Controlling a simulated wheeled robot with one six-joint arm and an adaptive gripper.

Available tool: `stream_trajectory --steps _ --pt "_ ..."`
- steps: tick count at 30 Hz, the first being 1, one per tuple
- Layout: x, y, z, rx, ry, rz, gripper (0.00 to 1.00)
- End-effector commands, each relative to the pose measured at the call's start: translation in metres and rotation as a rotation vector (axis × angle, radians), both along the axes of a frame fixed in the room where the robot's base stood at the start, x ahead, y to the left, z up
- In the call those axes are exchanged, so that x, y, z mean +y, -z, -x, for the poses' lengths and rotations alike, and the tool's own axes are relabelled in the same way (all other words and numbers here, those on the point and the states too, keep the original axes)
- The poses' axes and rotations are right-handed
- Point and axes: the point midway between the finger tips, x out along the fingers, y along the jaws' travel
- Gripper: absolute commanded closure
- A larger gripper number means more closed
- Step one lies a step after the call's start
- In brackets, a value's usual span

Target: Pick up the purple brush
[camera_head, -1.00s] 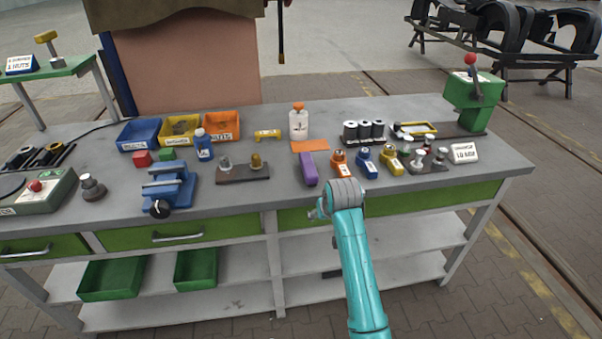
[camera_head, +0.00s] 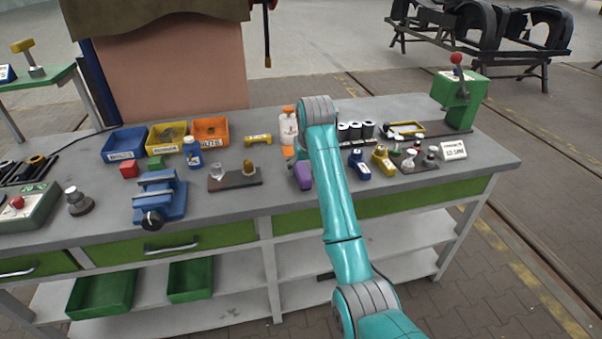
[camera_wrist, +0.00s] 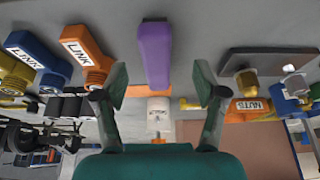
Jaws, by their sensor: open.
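The purple brush (camera_head: 303,174) lies on the grey workbench, partly hidden by my arm in the head view. In the wrist view the purple brush (camera_wrist: 155,52) is upright in the picture, between and beyond the fingers. My gripper (camera_wrist: 160,88) is open, its two green fingertips apart on either side of the brush's line. Nothing is between the fingers. In the head view my gripper is hidden behind my turquoise arm.
An orange link part (camera_wrist: 84,52) and a blue one (camera_wrist: 38,57) lie left of the brush in the wrist view. A dark plate with fittings (camera_head: 234,178) lies left of the brush in the head view. A white bottle (camera_head: 288,128) stands behind it.

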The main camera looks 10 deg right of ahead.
Motion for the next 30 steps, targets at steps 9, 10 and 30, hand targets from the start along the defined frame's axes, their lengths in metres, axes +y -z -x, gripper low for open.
stream_trajectory --steps 9,10,30 --pt "-0.003 0.023 -0.01 0.001 0.001 0.0 0.29" --pt "-0.004 0.027 -0.011 0.001 0.001 0.0 0.29" --pt "-0.005 0.058 -0.026 -0.002 0.0 0.0 0.59"
